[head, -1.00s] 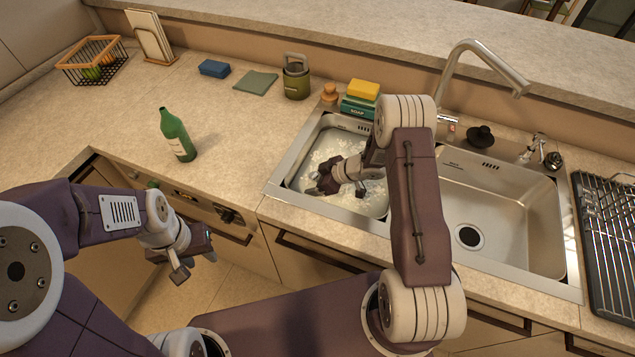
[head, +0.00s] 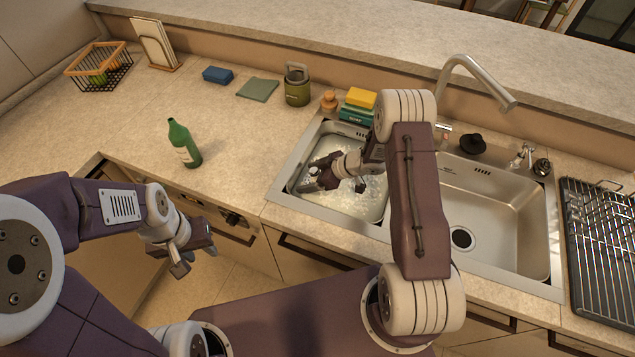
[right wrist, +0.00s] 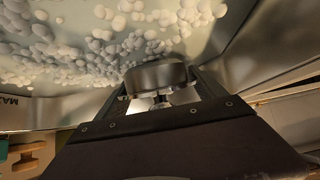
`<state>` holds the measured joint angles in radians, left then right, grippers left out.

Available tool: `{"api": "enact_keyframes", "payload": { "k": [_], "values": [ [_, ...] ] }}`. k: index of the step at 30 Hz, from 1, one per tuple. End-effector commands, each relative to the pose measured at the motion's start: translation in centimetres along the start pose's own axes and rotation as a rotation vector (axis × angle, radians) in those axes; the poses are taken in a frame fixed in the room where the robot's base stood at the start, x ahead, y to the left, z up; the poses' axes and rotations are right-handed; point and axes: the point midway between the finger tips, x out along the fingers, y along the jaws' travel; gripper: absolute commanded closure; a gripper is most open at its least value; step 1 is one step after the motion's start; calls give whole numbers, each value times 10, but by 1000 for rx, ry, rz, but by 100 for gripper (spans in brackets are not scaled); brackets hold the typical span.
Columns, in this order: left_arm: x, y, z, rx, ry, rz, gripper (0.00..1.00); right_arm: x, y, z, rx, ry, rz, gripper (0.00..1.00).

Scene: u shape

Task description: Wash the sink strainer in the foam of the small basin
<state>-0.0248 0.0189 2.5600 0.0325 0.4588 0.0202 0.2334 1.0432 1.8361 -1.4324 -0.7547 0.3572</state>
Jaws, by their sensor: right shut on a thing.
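The small basin (head: 284,192) is the left bowl of the sink, with white foam (head: 345,200) on its water. My right gripper (head: 316,181) is down inside it, low over the foam. In the right wrist view it is shut on the sink strainer (right wrist: 156,76), a round metal piece held between its fingers. Foam (right wrist: 100,45) lies right beside the strainer; whether they touch I cannot tell. In the head view the strainer is mostly hidden by the gripper. My left gripper (head: 190,258) hangs in front of the counter, away from the sink; its fingers are unclear.
The empty large basin (head: 490,205) has a dark drain, with a tap (head: 480,75) behind it. A black stopper (head: 472,143) sits on the rim. A dish rack (head: 600,240) stands at right. A green bottle (head: 184,145) stands on the left counter; soap boxes (head: 357,110) stand behind the small basin.

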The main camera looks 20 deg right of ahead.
Motion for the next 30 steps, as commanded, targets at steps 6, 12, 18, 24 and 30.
{"api": "enact_keyframes", "payload": {
  "k": [6, 12, 18, 24, 30],
  "values": [
    [-34, 1, -4, 0, 0, 0, 64, -23, 0, -25, 0, 0, 0, 62],
    [-58, 1, -6, 0, 0, 0, 64, -39, 0, -43, 0, 0, 0, 62],
    [-83, 2, -8, 0, 0, 0, 64, -56, 0, -61, 0, 0, 0, 62],
    [-105, 2, -11, 0, 0, 0, 64, -71, 0, -77, 0, 0, 0, 62],
    [-103, 2, -11, 0, 0, 0, 64, -70, 0, -76, 0, 0, 0, 62]
  ]
}}
